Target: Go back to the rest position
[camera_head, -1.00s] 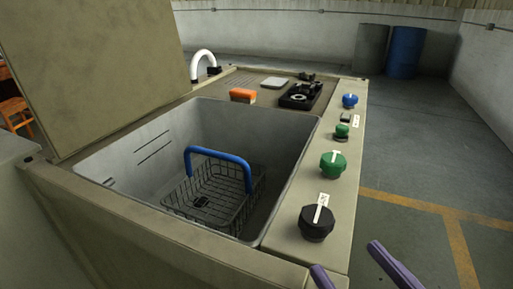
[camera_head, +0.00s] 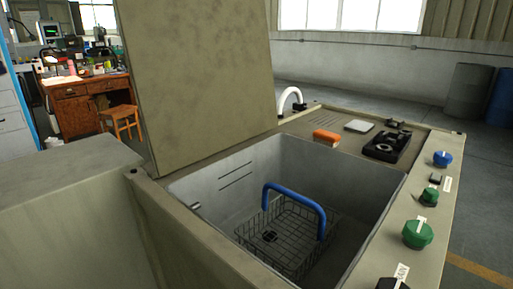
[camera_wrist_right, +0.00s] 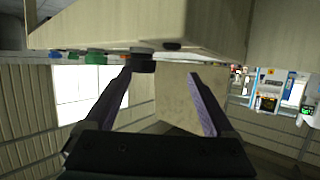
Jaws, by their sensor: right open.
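My right gripper (camera_wrist_right: 165,88) shows in the right wrist view with two purple fingers spread apart and nothing between them. That view looks upside down, with the edge of the washer body (camera_wrist_right: 150,25) across its top. In the head view neither gripper shows. The head view holds the beige washer with its grey basin (camera_head: 215,188), and a wire basket (camera_head: 290,245) with a blue handle (camera_head: 295,194) sits inside the basin. A small dark part lies in the basket.
The raised lid (camera_head: 195,80) stands at the basin's left. Knobs, including a green one (camera_head: 418,234) and a blue one (camera_head: 443,158), line the right edge. An orange block (camera_head: 326,136) and a black tray (camera_head: 387,145) lie on the back deck. A wooden desk (camera_head: 90,98) and stool (camera_head: 121,120) stand far left.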

